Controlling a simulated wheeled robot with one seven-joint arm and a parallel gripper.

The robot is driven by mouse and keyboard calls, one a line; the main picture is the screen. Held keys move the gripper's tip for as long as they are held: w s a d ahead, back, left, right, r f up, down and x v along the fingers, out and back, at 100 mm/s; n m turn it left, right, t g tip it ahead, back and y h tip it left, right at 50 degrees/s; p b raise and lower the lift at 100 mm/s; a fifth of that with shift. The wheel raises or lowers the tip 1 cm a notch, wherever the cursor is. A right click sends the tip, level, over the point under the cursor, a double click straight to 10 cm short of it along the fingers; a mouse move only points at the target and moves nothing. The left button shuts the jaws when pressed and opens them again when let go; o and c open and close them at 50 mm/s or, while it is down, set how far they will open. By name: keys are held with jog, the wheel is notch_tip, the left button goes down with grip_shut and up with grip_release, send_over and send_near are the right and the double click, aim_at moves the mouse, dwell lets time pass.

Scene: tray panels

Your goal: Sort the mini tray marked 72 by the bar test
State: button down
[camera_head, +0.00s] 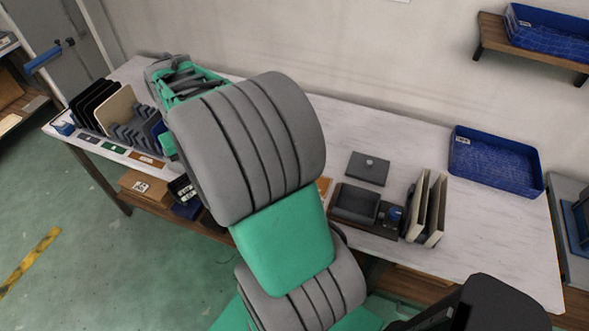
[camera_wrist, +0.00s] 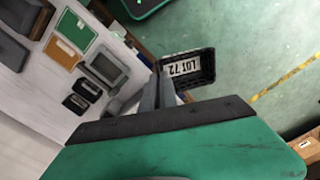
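The mini tray (camera_wrist: 204,75) is small and black, with a white label reading LOT 72, in the wrist view. It is over the green floor, beyond the table edge. My gripper (camera_wrist: 162,75) has its two grey fingers close together at the tray's near left end, and appears shut on it. In the head view the tray (camera_head: 179,188) shows in front of the table's front edge, left of my arm, which hides my gripper. A dark station (camera_head: 382,231) with a shallow grey tray and a blue knob stands on the table, right of my arm.
A rack of upright panels (camera_head: 118,106) stands at the table's left end, with coloured cards (camera_head: 113,148) along the front edge. A blue bin (camera_head: 495,187) is at the right. A brown box (camera_head: 150,187) is below the table.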

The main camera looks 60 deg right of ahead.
jog(key=s+d+f+m, duration=0.2)
jog(key=s+d+m, duration=0.1)
jog(key=s+d, duration=0.55)
jog(key=s+d+f+m, duration=0.25)
jog(key=s+d, duration=0.25)
jog(key=d, duration=0.6)
jog(key=s+d+f+m, duration=0.2)
jog(key=s+d, duration=0.1)
jog(key=s, duration=0.5)
jog(key=s+d+f+m+t+p, duration=0.1)
jog(key=s+d+m, duration=0.15)
jog(key=s, duration=0.55)
jog(key=s+d+f+m, duration=0.2)
jog(key=s+d, duration=0.1)
jog(key=s, duration=0.5)
jog(key=shift+w+a+f+b, duration=0.15)
jog(key=shift+f+b, duration=0.9)
jog(key=shift+f, duration=0.55)
jog(key=shift+w+d+f+b, duration=0.15)
jog(key=shift+f+b, duration=0.85)
jog(key=shift+f, duration=0.55)
jog(key=shift+a, duration=0.1)
jog(key=c, duration=2.1)
grip_release()
jog(key=o, duration=0.5)
